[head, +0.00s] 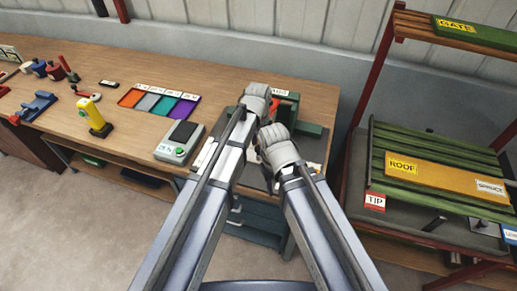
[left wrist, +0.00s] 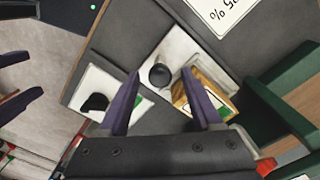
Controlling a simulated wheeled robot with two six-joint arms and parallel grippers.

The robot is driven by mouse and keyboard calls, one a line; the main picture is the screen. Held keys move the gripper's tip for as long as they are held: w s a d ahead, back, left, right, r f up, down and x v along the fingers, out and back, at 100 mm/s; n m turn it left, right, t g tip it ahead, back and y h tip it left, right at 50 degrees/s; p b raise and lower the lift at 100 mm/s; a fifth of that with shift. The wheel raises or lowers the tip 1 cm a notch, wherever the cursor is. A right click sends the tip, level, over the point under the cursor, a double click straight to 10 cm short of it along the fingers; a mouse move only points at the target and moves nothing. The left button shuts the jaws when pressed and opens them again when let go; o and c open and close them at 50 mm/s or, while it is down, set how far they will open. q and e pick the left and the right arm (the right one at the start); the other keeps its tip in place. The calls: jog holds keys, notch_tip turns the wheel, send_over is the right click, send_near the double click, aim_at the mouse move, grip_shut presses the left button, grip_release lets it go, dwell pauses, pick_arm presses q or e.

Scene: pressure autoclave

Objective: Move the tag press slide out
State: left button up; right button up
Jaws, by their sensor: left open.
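The green tag press (head: 312,127) stands on the bench, largely hidden behind my arms in the head view. In the left wrist view its green frame (left wrist: 283,112) is at the right. A pale plate (left wrist: 182,48), which looks like the slide, carries a round black knob (left wrist: 160,75). A yellow block with a white-and-green top (left wrist: 205,95) sits beside the knob. My left gripper (left wrist: 160,78) is open, its purple fingers on either side of the knob; I cannot tell whether they touch it. My right gripper (left wrist: 38,76) shows two separated dark fingers at the left edge, with nothing visible between them.
A second pale plate with a black part (left wrist: 95,103) lies nearby. On the bench (head: 75,122) are a scale (head: 180,142), a colored compartment tray (head: 160,101) and a yellow tool (head: 93,117). A red-framed rack (head: 362,85) with green slats stands at the right.

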pick_arm(q)
jog(key=shift+c, duration=0.3)
grip_shut()
dwell(0.3)
dwell(0.8)
